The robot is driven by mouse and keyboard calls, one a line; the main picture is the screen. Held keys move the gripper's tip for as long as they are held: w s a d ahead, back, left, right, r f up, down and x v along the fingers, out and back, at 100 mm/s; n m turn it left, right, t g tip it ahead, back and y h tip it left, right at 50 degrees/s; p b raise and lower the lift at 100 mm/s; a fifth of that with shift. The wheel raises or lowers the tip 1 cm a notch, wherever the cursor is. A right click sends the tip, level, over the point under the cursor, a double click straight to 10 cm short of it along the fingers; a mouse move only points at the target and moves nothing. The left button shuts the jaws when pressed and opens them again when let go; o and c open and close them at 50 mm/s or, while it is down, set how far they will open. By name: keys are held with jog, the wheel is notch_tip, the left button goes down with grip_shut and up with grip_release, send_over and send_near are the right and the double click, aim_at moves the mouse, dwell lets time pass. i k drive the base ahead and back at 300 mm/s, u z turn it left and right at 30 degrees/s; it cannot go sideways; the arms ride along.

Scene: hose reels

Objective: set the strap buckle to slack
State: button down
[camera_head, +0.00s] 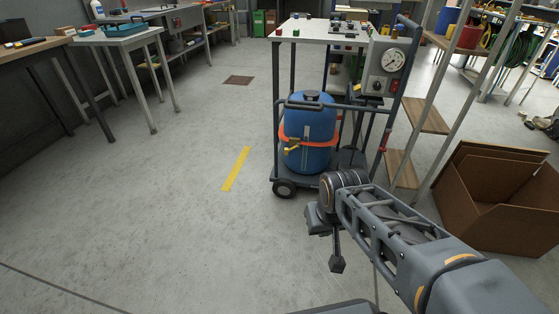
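A blue barrel (312,160) stands upright on the lower deck of a wheeled cart (350,160). An orange strap (318,141) runs around its middle. A small yellow lever (291,149), which looks like the strap buckle, sticks out at the strap's front left. Whether it is tight or slack is too small to tell. My gripper (326,240) hangs in front of the cart, lower in the picture than the barrel and apart from the buckle. I see nothing held in it, but its finger opening is not clear from this angle.
A panel with a gauge (393,60) is on the cart's right side. An open cardboard box (500,195) and a shelf rack (425,113) stand to the right. Workbenches (125,40) line the left. The floor left of the cart is clear, with a yellow stripe (236,169).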

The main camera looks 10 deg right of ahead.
aim_at(286, 150)
jog(key=u, duration=0.65)
jog(key=i, duration=0.5)
jog(key=u, duration=0.9)
jog(key=i, duration=0.75)
jog(key=z, duration=0.65)
jog(key=i, duration=0.9)
jog(key=z, duration=0.9)
